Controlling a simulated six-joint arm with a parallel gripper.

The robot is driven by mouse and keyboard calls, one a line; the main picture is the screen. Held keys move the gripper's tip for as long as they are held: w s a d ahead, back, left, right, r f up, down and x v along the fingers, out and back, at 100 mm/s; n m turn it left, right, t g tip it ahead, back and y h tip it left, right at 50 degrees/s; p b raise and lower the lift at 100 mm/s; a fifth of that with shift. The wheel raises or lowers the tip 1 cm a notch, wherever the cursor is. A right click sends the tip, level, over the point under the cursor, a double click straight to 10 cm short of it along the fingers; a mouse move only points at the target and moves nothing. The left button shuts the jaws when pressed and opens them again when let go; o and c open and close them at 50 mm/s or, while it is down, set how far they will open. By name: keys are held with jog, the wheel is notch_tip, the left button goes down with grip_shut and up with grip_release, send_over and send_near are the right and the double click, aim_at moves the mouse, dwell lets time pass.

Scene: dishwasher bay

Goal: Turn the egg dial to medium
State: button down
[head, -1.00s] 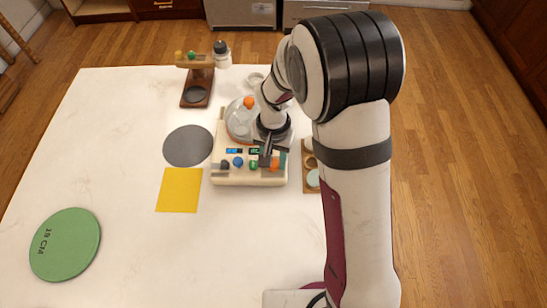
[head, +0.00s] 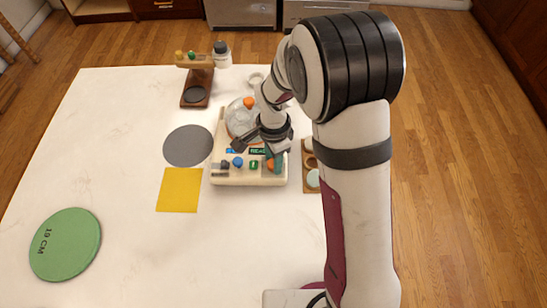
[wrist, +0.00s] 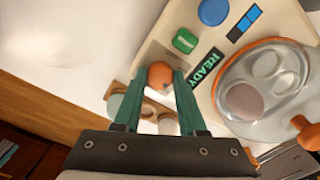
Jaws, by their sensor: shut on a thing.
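The cream egg cooker panel (head: 228,178) carries a row of knobs: a dark one at left, a blue knob (head: 238,162), a green knob (head: 254,164) and an orange knob (head: 270,166). My gripper (wrist: 160,76) is shut on the orange knob, which also shows in the wrist view (wrist: 160,73) between the green fingertips. A display reading READY (wrist: 206,70) and a blue bar display (wrist: 245,24) sit beside the knobs. The knob's pointer and any setting marks are too small or hidden to read.
A clear dome (wrist: 240,85) with an orange handle covers the cooker behind the panel. A wooden holder (head: 308,178) with round cups stands close at right. A grey disc (head: 188,146), yellow sheet (head: 179,190) and green disc (head: 65,244) lie left. The front table is clear.

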jog(key=shift+m, duration=1.2)
jog(key=c, duration=0.8)
grip_release()
jog(key=shift+o, duration=0.2)
jog(key=shift+r, duration=0.1)
notch_tip(320, 180, up, 16)
